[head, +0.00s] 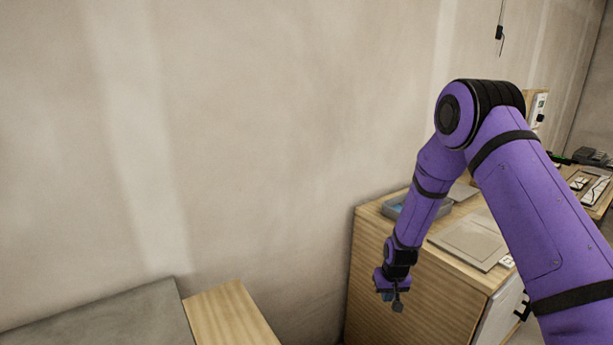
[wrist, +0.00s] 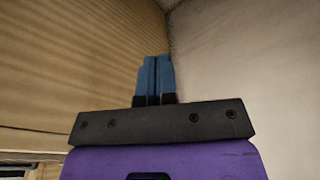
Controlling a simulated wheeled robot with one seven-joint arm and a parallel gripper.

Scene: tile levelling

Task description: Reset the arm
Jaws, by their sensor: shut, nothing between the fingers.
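My purple arm reaches in from the right in the head view and bends down at the elbow. My gripper (head: 391,296) hangs in front of the left side of a wooden cabinet, below the level of its top. In the wrist view my gripper (wrist: 154,78) shows two blue fingers side by side, shut and with nothing between them. The fingers point towards the corner between a wooden panel and a pale wall.
The wooden cabinet (head: 380,262) carries a grey tray (head: 393,205) and a flat grey tile (head: 468,240). A wooden surface (head: 228,315) and a grey slab (head: 110,320) lie at lower left. A plain wall (head: 270,120) stands behind. More items lie at far right.

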